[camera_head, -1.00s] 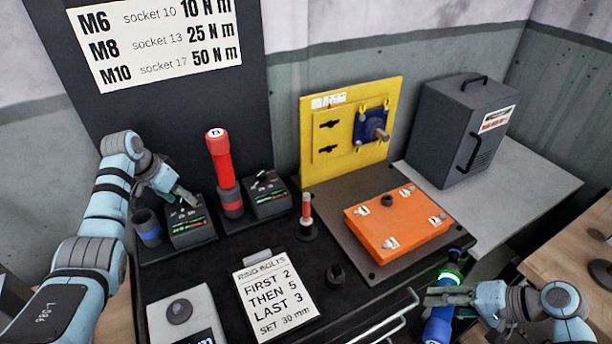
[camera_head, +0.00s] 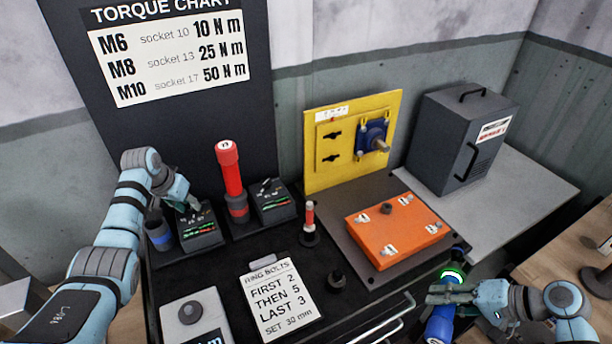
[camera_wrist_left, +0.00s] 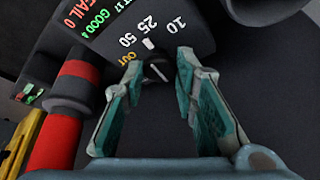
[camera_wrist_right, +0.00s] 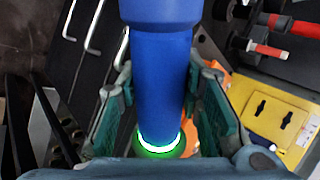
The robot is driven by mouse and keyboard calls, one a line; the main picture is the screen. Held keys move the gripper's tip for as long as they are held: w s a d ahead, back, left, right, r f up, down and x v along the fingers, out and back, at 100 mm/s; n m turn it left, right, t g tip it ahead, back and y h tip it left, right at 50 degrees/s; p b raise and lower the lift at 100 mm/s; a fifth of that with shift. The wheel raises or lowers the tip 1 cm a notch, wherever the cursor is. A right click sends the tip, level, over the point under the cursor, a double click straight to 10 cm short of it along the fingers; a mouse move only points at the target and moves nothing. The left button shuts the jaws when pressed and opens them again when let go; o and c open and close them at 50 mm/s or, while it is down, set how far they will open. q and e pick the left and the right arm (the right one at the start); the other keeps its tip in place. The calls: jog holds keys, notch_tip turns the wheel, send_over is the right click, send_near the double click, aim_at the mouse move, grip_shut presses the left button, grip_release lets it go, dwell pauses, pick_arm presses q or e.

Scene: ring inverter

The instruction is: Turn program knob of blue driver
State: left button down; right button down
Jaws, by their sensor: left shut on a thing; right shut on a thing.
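The blue driver (camera_head: 438,325) is in my right gripper (camera_head: 450,292), which is shut around its body; a green ring glows on it. The right wrist view shows the blue body (camera_wrist_right: 165,85) between the fingers. The blue driver's program box (camera_head: 202,240) stands at the left of the bench beside a blue-banded holder (camera_head: 159,236). My left gripper (camera_head: 190,205) is at this box's top. Labels 10, 25, 50 and OUT surround the knob.
A red driver (camera_head: 229,167) stands in its holder beside a second box (camera_head: 272,203). An orange plate (camera_head: 385,240), a yellow panel (camera_head: 325,178), a ring bolts card (camera_head: 278,300) and a dark cabinet (camera_head: 445,140) are to the right.

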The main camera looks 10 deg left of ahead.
pick_arm(q)
jog(key=p, duration=0.1)
jog(key=n+p, duration=0.2)
jog(key=shift+d+r+y, duration=0.25)
jog(key=shift+y, duration=0.15)
pick_arm(e)
notch_tip(320, 180, up, 4)
jog(key=shift+r, duration=0.25)
pick_arm(q)
jog(key=shift+f+n+p, duration=0.1)
jog(key=shift+n+p, duration=0.55)
jog(key=shift+n, duration=0.25)
pick_arm(e)
jog(key=shift+w+r, duration=0.1)
jog(key=shift+r, duration=0.4)
pick_arm(q)
jog(key=shift+w+f+n+y+p, duration=0.1)
jog(key=shift+n+y+p, duration=0.45)
jog(key=shift+n, duration=0.25)
pick_arm(e)
jog(key=shift+r, duration=0.45)
pick_arm(q)
jog(key=shift+g, duration=0.3)
